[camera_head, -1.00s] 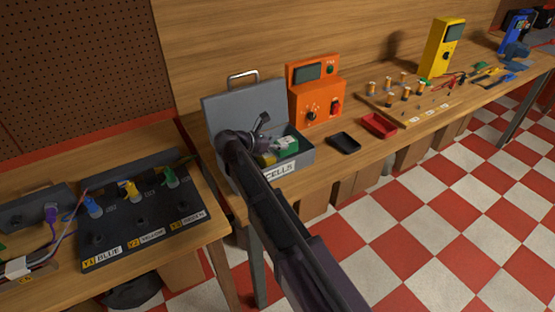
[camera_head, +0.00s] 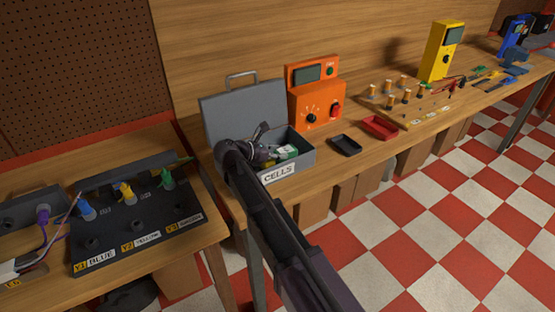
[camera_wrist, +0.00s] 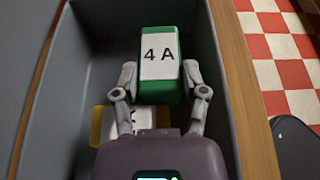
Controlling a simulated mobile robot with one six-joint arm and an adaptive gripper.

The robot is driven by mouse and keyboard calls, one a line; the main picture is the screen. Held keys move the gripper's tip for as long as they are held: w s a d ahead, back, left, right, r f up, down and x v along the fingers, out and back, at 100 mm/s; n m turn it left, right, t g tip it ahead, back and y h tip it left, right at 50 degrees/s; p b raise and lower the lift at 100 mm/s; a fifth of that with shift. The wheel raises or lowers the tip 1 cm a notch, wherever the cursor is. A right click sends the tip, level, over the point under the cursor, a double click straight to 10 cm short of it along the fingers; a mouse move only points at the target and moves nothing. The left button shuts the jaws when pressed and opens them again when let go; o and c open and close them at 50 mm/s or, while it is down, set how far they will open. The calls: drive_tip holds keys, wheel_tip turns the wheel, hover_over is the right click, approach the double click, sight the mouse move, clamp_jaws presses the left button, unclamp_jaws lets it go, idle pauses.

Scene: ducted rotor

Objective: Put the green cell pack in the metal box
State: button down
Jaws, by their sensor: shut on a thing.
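The metal box (camera_head: 306,157) is grey, with its lid open at the back and a CELLS label on its front. It stands on the wooden bench. My gripper (camera_wrist: 160,85) is inside the box opening, its fingers shut on the green cell pack (camera_wrist: 160,62), which has a white label reading 4 A. A yellow pack with a white label (camera_wrist: 110,120) lies lower in the box, partly hidden under my gripper. In the head view the green cell pack (camera_head: 287,152) shows near the box's right inner side. I cannot tell whether it touches the box floor.
An orange meter (camera_head: 317,100) stands right behind the box. A black tray (camera_head: 344,144) and a red tray (camera_head: 380,127) lie to its right. A black panel with blue, yellow and green connectors (camera_head: 140,225) is on the left bench.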

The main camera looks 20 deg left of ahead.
drive_tip(key=shift+f+b, duration=0.4)
drive_tip(key=shift+f, duration=0.25)
drive_tip(key=shift+f, duration=0.1)
drive_tip(key=shift+c, duration=0.6)
unclamp_jaws()
drive_tip(key=shift+s+a+r+p, duration=0.4)
drive_tip(key=shift+s+r, duration=0.05)
drive_tip(key=p+v, duration=0.4)
drive_tip(key=v, duration=0.6)
drive_tip(key=shift+s+a+r, duration=0.1)
drive_tip(key=shift+s+a, duration=0.1)
drive_tip(key=shift+s, duration=0.1)
